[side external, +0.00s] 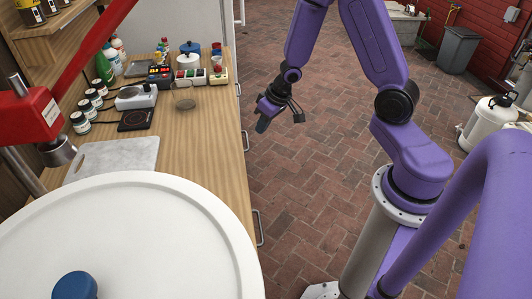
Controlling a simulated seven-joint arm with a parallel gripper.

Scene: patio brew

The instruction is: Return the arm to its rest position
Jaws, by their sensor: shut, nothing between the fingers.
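My gripper (279,116) hangs at the end of my purple arm, in the upper middle of the side external view. It is above the brick paving, just right of the wooden counter (215,140) and apart from it. The fingers are small in this view; the gripper is shut and holds nothing. My arm is bent, with its elbow above the top of the picture.
A large white lid (140,235) with a blue knob fills the lower left. The counter carries a marble board (112,157), a scale (136,96), a glass beaker (183,96), jars and bottles. A red lever press (30,115) stands at left. Open brick paving (310,190) lies around my arm.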

